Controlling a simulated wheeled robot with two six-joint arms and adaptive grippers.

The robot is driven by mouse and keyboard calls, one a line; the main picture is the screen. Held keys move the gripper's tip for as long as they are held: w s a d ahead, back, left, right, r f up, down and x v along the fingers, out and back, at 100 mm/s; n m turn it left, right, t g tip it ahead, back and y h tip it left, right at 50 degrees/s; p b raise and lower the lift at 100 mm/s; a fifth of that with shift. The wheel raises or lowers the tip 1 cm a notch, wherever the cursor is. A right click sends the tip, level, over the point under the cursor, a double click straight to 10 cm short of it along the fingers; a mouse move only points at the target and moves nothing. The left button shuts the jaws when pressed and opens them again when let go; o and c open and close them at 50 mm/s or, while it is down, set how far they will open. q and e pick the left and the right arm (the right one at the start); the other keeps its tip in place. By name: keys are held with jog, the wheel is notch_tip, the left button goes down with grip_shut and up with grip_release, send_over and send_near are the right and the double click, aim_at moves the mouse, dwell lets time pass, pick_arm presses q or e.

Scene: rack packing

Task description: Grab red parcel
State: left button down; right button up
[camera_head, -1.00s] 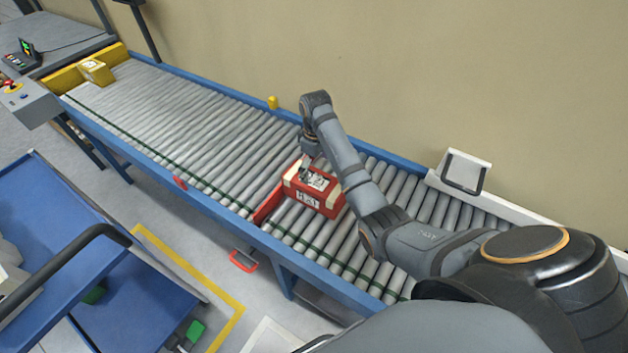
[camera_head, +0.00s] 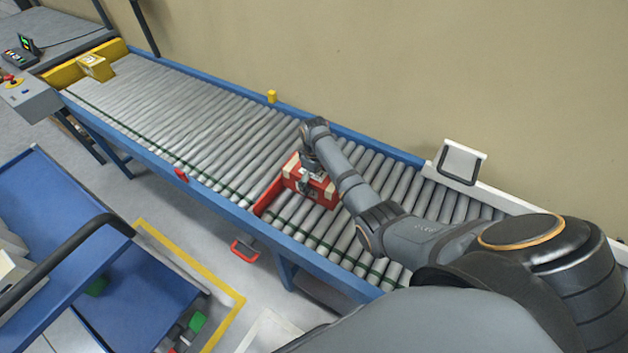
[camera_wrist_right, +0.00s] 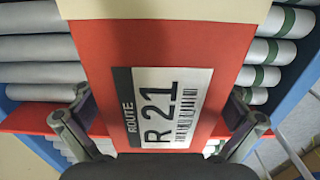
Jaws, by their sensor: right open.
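The red parcel (camera_head: 318,190) rests on the roller conveyor against a red stop bar (camera_head: 267,193), partly hidden by my right gripper and arm. In the right wrist view the red parcel (camera_wrist_right: 228,50) fills the middle, with cream bands and a white "ROUTE R 21" label. My right gripper (camera_head: 308,178) is at the parcel from above. In the right wrist view my right gripper (camera_wrist_right: 160,125) is open, one finger on each side of the parcel; I cannot tell whether they touch it. My left gripper is not in view.
The roller conveyor (camera_head: 170,110) has blue side rails. A yellow parcel (camera_head: 95,67) sits at its far left end. A white framed bracket (camera_head: 460,162) stands on the back rail at right. A blue cart (camera_head: 60,215) stands at lower left. Rollers left of the stop bar are clear.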

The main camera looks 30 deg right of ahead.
jog(key=c, duration=1.5)
jog(key=shift+s+a+r, duration=0.2)
jog(key=shift+s+r, duration=0.1)
jog(key=shift+r, duration=0.15)
jog(key=s+a+r, duration=0.2)
jog(key=s, duration=0.2)
jog(key=s+a+r, duration=0.2)
jog(key=s, duration=0.2)
jog(key=s+a+r+p, duration=0.1)
jog(key=s+r, duration=0.2)
jog(key=s, duration=0.1)
jog(key=shift+a, duration=0.4)
